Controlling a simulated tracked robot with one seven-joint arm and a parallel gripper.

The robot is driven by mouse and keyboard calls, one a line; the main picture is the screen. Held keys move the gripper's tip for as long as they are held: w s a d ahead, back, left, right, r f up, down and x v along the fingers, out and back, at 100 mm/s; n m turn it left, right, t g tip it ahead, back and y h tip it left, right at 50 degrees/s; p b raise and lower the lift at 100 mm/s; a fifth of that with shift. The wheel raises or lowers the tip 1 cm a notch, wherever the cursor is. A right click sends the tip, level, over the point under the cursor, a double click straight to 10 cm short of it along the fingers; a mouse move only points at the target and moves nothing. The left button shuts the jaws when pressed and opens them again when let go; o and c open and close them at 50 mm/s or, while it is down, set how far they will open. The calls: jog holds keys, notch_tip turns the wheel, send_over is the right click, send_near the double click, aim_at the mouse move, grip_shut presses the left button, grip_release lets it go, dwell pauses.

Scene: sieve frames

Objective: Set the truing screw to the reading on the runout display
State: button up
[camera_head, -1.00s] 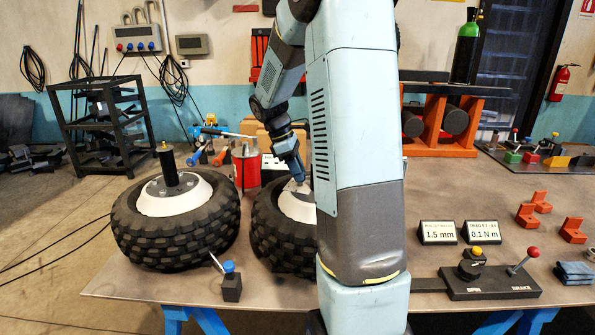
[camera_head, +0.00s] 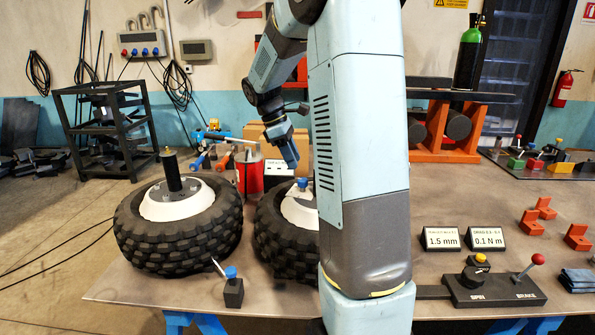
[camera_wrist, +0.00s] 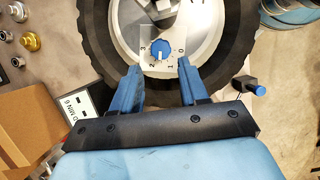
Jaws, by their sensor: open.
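The truing screw is a blue knob (camera_wrist: 160,48) on a white numbered dial at the hub of the second wheel; it also shows in the head view (camera_head: 302,183). Its white mark points between the 1 and the 2 on the dial. My gripper (camera_wrist: 158,69) is open and empty, with one finger to each side and the knob ahead of the tips. In the head view, my gripper (camera_head: 292,164) hangs just above the knob, apart from it. The runout display (camera_head: 443,239) reads 1.5 mm.
The drag display (camera_head: 487,239) reads 0.1 N m. A spin and brake box (camera_head: 495,290) stands at the front right. A red can (camera_head: 249,172) stands behind. My arm hides part of the second wheel.

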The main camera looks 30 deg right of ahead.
jog(key=v, duration=0.7)
jog(key=shift+r, duration=0.15)
jog(key=shift+w+a, duration=0.1)
jog(key=s+a+m+t+y, duration=0.1)
jog(key=s+a+m+t, duration=0.3)
jog(key=s, duration=0.9)
jog(key=s+a+m+t+y, duration=0.2)
jog(key=s+a+m+t, duration=0.2)
jog(key=s+a, duration=0.6)
jog(key=s+m, duration=0.2)
jog(key=s, duration=0.2)
jog(key=shift+a, duration=0.25)
jog(key=shift+s+d+r, duration=0.1)
